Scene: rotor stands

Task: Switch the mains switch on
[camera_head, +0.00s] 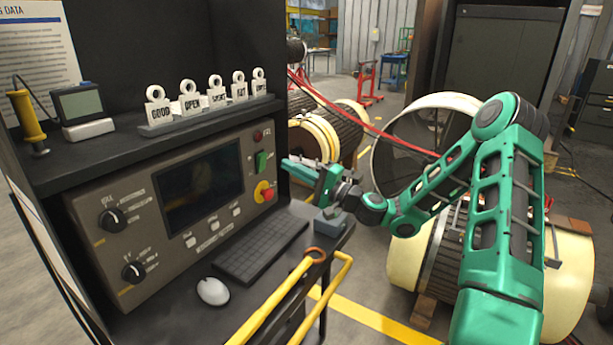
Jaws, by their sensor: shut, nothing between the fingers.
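A red and yellow rotary switch (264,191) sits at the lower right of the grey control panel (120,185); it looks like the mains switch, but its label is too small to read. Above it are a green switch (261,161) and a small red lamp or button (258,136). My gripper (286,166) is shut and empty. In the picture its tips are just right of the green switch and up and right of the rotary switch. They look apart from the panel, but the exact gap cannot be judged.
A keyboard (262,249) and white mouse (213,291) lie on the desk below the panel. Yellow rails (290,300) rise at the desk's front. A shelf above holds labelled tags (216,95), a yellow-handled tool (26,118) and a small meter (82,108). Large rotors (325,135) stand behind.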

